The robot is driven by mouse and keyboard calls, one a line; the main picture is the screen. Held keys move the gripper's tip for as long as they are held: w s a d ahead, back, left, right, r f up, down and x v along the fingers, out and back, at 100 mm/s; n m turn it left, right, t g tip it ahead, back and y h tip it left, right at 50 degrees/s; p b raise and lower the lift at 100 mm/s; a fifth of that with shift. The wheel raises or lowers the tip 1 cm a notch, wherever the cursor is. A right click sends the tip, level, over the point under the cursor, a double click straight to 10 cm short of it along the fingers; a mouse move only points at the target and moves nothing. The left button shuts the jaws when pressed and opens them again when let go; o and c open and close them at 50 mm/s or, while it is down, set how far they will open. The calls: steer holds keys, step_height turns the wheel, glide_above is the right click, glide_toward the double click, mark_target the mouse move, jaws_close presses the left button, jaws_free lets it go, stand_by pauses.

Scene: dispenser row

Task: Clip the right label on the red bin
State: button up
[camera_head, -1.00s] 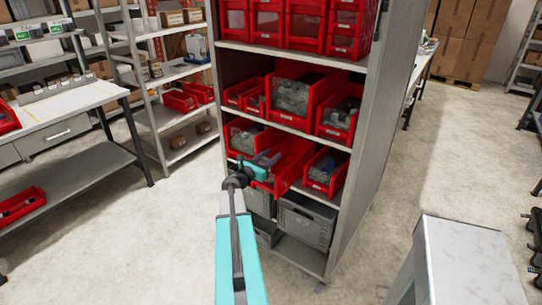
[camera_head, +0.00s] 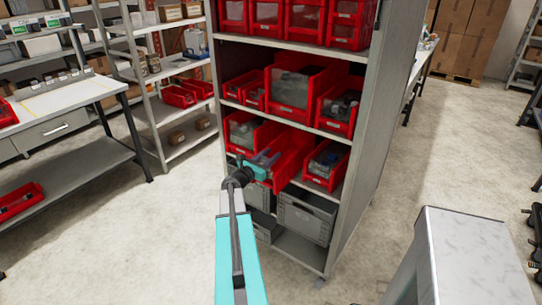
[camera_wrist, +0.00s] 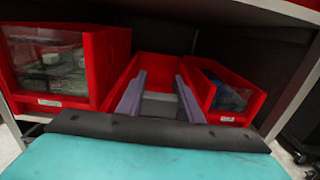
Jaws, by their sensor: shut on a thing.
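My gripper (camera_head: 265,162) reaches to the front of a red bin (camera_head: 293,157) in the middle of a low shelf row. In the wrist view, the two purple fingers of my gripper (camera_wrist: 160,82) stand apart, with a small flat grey piece (camera_wrist: 160,106) between them. I take it to be the label, but no print on it can be read. The middle red bin (camera_wrist: 160,66) lies straight beyond the fingers and looks empty. Its front is hidden behind my gripper. I cannot tell whether the piece touches the bin.
A filled red bin stands left (camera_wrist: 70,75) and another stands right (camera_wrist: 232,95), both with pale front labels. Grey crates (camera_head: 305,217) sit on the shelf below. The shelf's side panel (camera_head: 375,120) rises at the right. Open floor lies around the rack.

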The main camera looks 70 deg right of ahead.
steer(key=o, duration=1.1)
steer(key=shift+a, duration=0.1)
steer(key=b+v, duration=0.3)
steer(key=v, duration=1)
steer(key=shift+w+a, duration=0.15)
steer(key=shift+a, duration=0.15)
